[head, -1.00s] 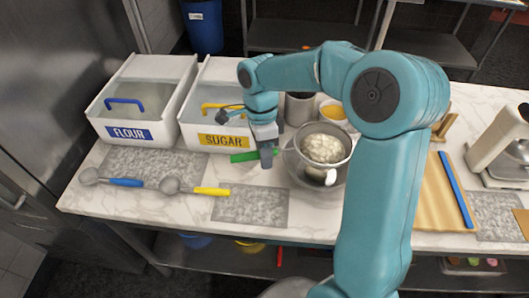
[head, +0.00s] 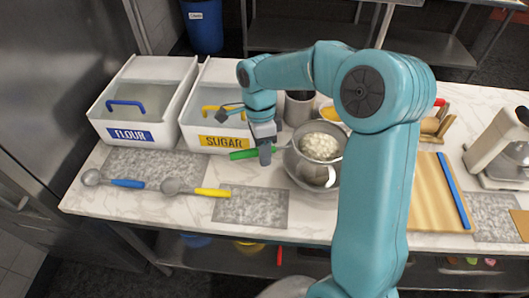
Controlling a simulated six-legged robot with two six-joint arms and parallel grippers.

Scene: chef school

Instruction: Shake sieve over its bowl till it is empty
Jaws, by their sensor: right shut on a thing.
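The sieve (head: 319,147) is a round mesh basket with a green handle (head: 242,154). It holds whitish, lumpy contents. My right gripper (head: 265,155) is shut on the green handle, left of the basket. The sieve is over the metal bowl (head: 311,177), whose front part shows below the basket; the rest is hidden by the sieve. My left gripper does not show.
A flour bin (head: 117,116) and a sugar bin (head: 203,115) stand at the back left. A blue-handled scoop (head: 118,182) and a yellow-handled scoop (head: 197,190) lie in front of them. A cutting board (head: 431,200) and a mixer-like machine (head: 506,146) are at the right.

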